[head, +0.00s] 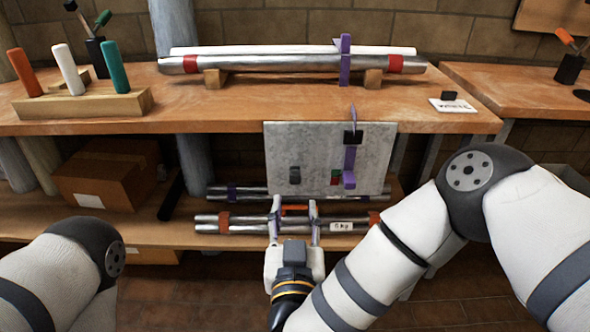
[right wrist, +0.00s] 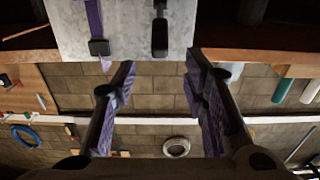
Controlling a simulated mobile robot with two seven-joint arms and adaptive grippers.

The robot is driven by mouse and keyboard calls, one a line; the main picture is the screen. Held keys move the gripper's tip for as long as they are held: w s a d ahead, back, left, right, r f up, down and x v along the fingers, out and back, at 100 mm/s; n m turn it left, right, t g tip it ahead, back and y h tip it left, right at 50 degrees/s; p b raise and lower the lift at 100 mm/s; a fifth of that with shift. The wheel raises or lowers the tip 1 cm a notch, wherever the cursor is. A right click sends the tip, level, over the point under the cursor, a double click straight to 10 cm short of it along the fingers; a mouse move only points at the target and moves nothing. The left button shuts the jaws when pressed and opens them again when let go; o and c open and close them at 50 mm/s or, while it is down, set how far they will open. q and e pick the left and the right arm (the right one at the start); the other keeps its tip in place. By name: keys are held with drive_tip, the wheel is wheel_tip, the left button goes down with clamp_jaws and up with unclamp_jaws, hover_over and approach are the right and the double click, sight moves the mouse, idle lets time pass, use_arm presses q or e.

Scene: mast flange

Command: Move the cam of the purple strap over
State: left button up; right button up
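A purple strap (head: 345,60) is wrapped around the silver and white tubes on the bench. Another purple strap piece (head: 350,158) runs upright on the right half of a grey plate (head: 320,135) at the bench's front edge. A black block (head: 353,137) sits across its top, and a purple block is at its lower end. In the right wrist view the purple strip (right wrist: 93,18) and black block (right wrist: 98,47) show at the upper left. I cannot tell which part is the cam. My right gripper (head: 295,203) is open and empty, below the plate. My left gripper is out of view.
Strapped tubes (head: 250,222) lie on the shelf behind my right gripper. Wooden blocks (head: 214,78) support the upper tubes. A tool holder (head: 85,105) stands left; the bench front is mostly clear.

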sight(295, 171)
drive_tip(key=w+b, duration=0.1)
drive_tip(key=w, duration=1)
drive_tip(key=shift+w+f, duration=0.15)
drive_tip(key=shift+w, duration=0.1)
clamp_jaws()
